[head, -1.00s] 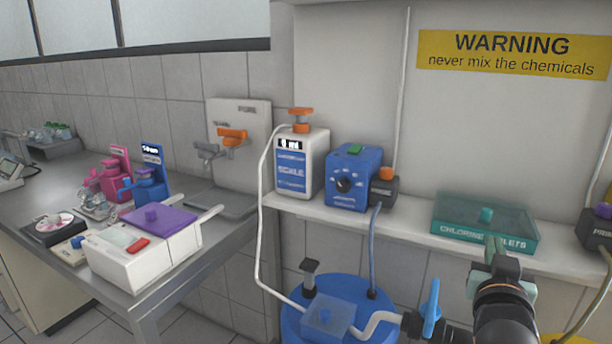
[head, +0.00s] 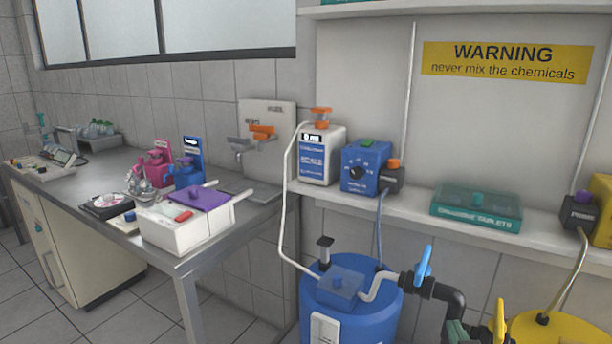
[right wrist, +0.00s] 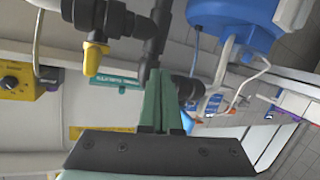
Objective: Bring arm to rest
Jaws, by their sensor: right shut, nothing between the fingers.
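My right gripper (head: 458,332) shows at the bottom edge of the head view, low in front of the shelf and below the black pipe. Its green fingers also show in the right wrist view (right wrist: 158,90), shut together with nothing between them. In the head view, the blue-handled valve (head: 424,262) is above and left of it, and the yellow-handled valve (head: 500,322) is just right of it. Most of my right arm is outside the head view. My left gripper is in neither view.
A blue drum (head: 350,305) with a pipe stands below the shelf, a yellow drum (head: 560,328) at right. The shelf (head: 415,205) holds a white scale container (head: 320,157), a blue pump (head: 362,167) and a teal tablet box (head: 475,208). A metal bench (head: 85,205) stands left.

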